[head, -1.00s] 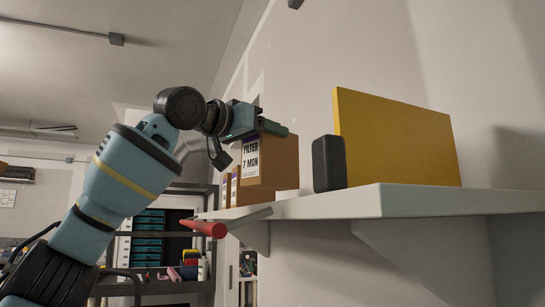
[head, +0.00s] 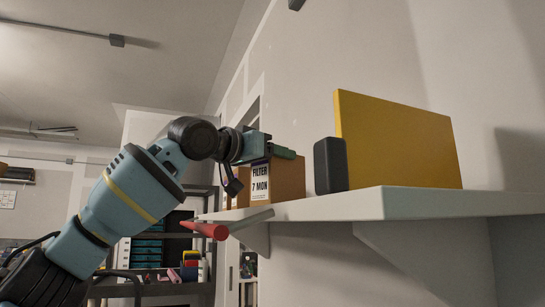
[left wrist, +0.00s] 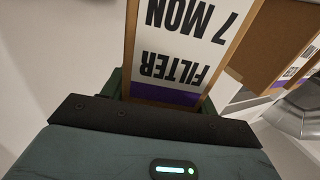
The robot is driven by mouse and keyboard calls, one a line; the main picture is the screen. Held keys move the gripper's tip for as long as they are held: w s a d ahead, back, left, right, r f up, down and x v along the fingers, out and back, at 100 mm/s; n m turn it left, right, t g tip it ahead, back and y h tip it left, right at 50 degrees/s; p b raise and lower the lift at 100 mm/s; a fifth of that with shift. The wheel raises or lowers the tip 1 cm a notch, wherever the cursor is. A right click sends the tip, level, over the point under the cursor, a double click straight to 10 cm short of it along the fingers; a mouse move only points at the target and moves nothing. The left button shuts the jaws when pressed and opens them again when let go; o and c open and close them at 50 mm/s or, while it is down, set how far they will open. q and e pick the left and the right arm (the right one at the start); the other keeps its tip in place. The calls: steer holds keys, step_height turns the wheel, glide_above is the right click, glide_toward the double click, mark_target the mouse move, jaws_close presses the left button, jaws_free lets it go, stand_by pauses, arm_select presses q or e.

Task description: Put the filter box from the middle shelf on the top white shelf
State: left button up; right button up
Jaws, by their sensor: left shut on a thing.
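The filter box (head: 281,178) is a brown carton with a white "FILTER 7 MON" label. It is upright at the left end of the white shelf (head: 330,208). Its lower edge appears at the shelf's surface; I cannot tell whether it touches. My left gripper (head: 274,153) is shut on the top of the box, with green fingers. In the left wrist view the label on the box (left wrist: 178,45) appears upside down between the fingers. The box hides part of what is behind it. My right gripper is not in view.
A black rounded object (head: 330,165) and a yellow panel (head: 395,140) stand on the shelf to the right. Other brown boxes show beside the held one in the left wrist view (left wrist: 280,38). A red cylinder (head: 206,230) with a grey rod is by the shelf's left edge.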

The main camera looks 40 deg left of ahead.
arm_select(q)
steer(key=shift+f, duration=0.1)
steer(key=o, duration=1.5)
steer(key=shift+o, duration=0.2)
steer(key=shift+d, duration=0.1)
steer(key=shift+s, duration=0.15)
steer(key=s+a, duration=0.1)
steer(key=s, duration=1)
steer(key=shift+s, duration=0.35)
